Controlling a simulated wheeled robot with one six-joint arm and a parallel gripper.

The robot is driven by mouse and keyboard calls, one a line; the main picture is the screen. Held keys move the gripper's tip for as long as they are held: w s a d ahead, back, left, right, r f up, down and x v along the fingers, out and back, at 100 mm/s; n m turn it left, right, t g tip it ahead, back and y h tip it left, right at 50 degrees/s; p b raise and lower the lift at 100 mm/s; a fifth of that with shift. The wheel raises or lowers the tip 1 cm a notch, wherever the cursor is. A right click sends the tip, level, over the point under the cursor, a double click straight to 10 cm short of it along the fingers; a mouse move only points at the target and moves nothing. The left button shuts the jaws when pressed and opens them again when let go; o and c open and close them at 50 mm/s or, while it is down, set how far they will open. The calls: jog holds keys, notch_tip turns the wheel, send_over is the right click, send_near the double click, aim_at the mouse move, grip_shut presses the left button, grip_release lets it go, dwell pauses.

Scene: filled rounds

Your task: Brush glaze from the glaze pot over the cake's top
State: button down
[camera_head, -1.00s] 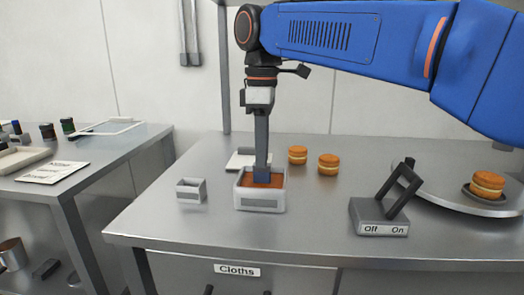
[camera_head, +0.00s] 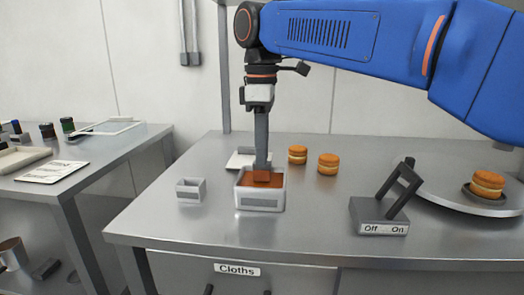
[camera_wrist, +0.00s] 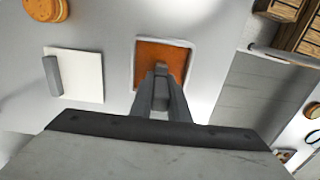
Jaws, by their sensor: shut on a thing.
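My gripper (camera_head: 259,97) is shut on a grey brush (camera_head: 261,135) and holds it upright above the glaze pot. The brush head (camera_head: 262,176) is orange-brown and is down inside the pot, at the glaze. The glaze pot (camera_head: 259,201) is a square, light-walled tub of orange-brown glaze on the table; it also shows in the wrist view (camera_wrist: 134,62). In the wrist view the fingers and brush cover part of the pot. A layered round cake (camera_head: 487,184) sits on a small dark stand on the round turntable (camera_head: 440,196) at right.
Two more round cakes (camera_head: 297,154) (camera_head: 328,163) stand right of and behind the pot. A small grey box (camera_head: 191,190) is left of it, and a white sheet (camera_head: 238,160) lies behind. An Off/On lever switch (camera_head: 381,228) stands before the turntable. The table front is clear.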

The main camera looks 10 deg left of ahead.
jog(key=shift+r, duration=3.25)
